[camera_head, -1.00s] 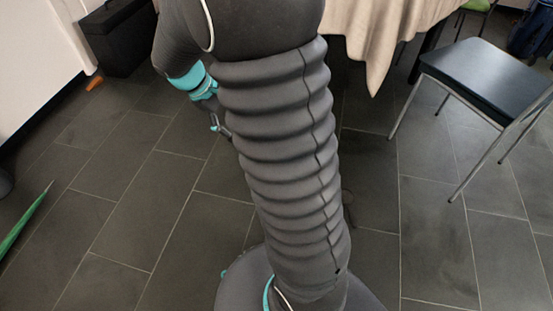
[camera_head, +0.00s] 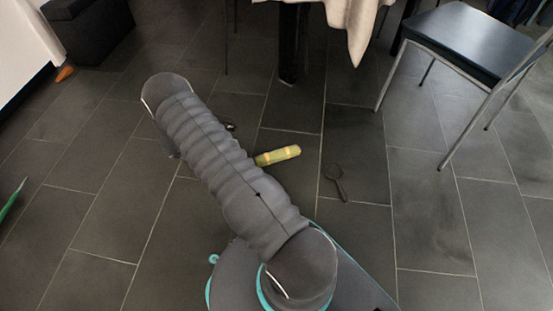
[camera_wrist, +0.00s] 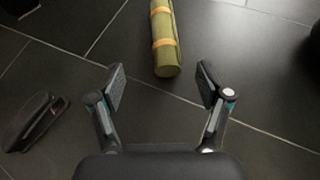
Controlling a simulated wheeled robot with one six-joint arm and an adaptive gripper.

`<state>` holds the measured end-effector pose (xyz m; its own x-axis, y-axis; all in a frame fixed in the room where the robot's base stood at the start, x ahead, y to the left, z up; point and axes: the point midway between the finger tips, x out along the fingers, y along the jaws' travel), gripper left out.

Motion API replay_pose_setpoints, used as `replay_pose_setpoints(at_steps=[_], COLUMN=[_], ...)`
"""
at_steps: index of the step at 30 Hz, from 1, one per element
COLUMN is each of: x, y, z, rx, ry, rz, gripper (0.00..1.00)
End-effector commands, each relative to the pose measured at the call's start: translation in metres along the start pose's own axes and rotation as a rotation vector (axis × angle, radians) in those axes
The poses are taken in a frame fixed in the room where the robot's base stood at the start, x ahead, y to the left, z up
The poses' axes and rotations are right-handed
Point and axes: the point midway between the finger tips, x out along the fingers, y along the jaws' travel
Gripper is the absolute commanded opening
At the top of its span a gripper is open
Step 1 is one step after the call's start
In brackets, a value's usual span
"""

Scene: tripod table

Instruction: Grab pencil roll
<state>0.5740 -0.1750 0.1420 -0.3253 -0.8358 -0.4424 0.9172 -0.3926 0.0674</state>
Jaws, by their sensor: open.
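The pencil roll (camera_head: 278,155) is a green-yellow cylinder with orange bands. It lies on the dark tiled floor, just right of my arm in the head view. In the wrist view the pencil roll (camera_wrist: 166,40) runs lengthwise from the top edge, and its near end lies beyond my fingertips, between their lines. My gripper (camera_wrist: 160,86) is open and empty, its two fingers apart. In the head view my gripper is hidden behind my arm.
A magnifying-glass-shaped object (camera_head: 335,181) lies right of the roll. A dark case-like object (camera_wrist: 36,122) lies at left in the wrist view. A chair (camera_head: 470,45) stands at right, a cloth-covered table (camera_head: 355,22) at the back. Floor around the roll is mostly clear.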

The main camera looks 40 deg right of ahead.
Motion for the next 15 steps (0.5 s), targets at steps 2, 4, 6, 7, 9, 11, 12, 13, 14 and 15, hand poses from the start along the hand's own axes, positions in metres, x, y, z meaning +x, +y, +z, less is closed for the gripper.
replay_pose_setpoints(at_steps=[2, 4, 6, 7, 9, 11, 12, 13, 14, 15], x=[0.016, 0.024, 0.030, 0.032, 0.037, 0.045, 0.051, 0.056, 0.062, 0.070], y=[-0.005, -0.007, -0.008, -0.009, -0.009, -0.009, -0.009, -0.009, -0.009, -0.009], z=[-0.022, -0.032, -0.039, -0.041, -0.043, -0.043, -0.043, -0.042, -0.042, -0.042], rx=[-0.040, -0.062, -0.077, -0.082, -0.087, -0.090, -0.090, -0.090, -0.090, -0.090], ry=[-0.029, -0.046, -0.058, -0.061, -0.065, -0.067, -0.067, -0.067, -0.066, -0.066], rz=[0.011, 0.019, 0.026, 0.027, 0.029, 0.029, 0.028, 0.027, 0.027, 0.027], gripper=[0.77, 0.77, 0.77, 0.77, 0.77, 0.77, 0.77, 0.77, 0.77, 0.77])
